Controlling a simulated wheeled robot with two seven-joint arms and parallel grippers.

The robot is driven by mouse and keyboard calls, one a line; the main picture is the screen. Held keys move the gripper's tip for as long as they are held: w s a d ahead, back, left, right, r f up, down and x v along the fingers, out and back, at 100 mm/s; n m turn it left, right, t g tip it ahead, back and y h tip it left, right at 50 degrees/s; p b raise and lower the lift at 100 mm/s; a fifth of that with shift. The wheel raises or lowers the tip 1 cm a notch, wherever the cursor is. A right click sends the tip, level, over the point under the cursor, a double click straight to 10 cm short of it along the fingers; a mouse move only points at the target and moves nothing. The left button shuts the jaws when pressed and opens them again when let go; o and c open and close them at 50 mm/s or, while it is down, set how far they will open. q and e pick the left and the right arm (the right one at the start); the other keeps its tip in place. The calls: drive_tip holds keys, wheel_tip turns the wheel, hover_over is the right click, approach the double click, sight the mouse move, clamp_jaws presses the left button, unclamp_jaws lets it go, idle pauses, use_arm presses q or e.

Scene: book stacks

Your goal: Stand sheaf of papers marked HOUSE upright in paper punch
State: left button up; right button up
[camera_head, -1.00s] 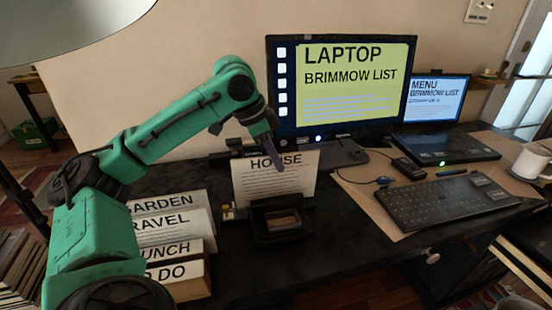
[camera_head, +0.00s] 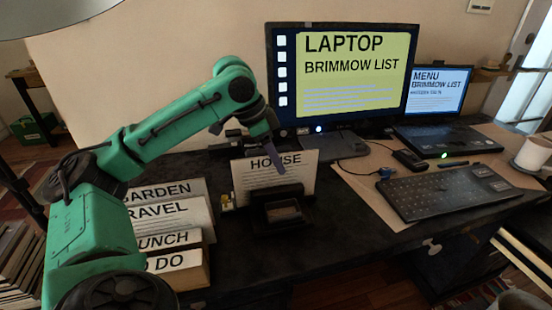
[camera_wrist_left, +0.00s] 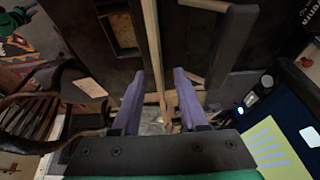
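The sheaf of papers marked HOUSE (camera_head: 274,180) stands about upright on the desk, its lettered face toward me. Its lower edge is partly hidden behind a dark open-topped holder (camera_head: 282,230), and I cannot tell how it is seated in the paper punch. My left gripper (camera_head: 277,166) is at the sheaf's top edge, pointing down. In the left wrist view the two purple fingers (camera_wrist_left: 159,76) are apart, with the sheaf's thin pale edge (camera_wrist_left: 152,45) between them and gaps beside it. My right gripper is in neither view.
Sheaves marked GARDEN (camera_head: 165,190), TRAVEL (camera_head: 165,212), LUNCH (camera_head: 168,240) and TO DO (camera_head: 180,264) stand in a row at the left. A monitor (camera_head: 345,75) and laptop (camera_head: 445,140) are behind; a keyboard (camera_head: 445,193) and mug (camera_head: 533,153) are at the right.

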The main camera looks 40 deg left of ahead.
use_arm(q)
drive_tip(key=p+v, duration=0.4)
drive_tip(key=v, duration=1)
drive_tip(key=shift+r, duration=0.25)
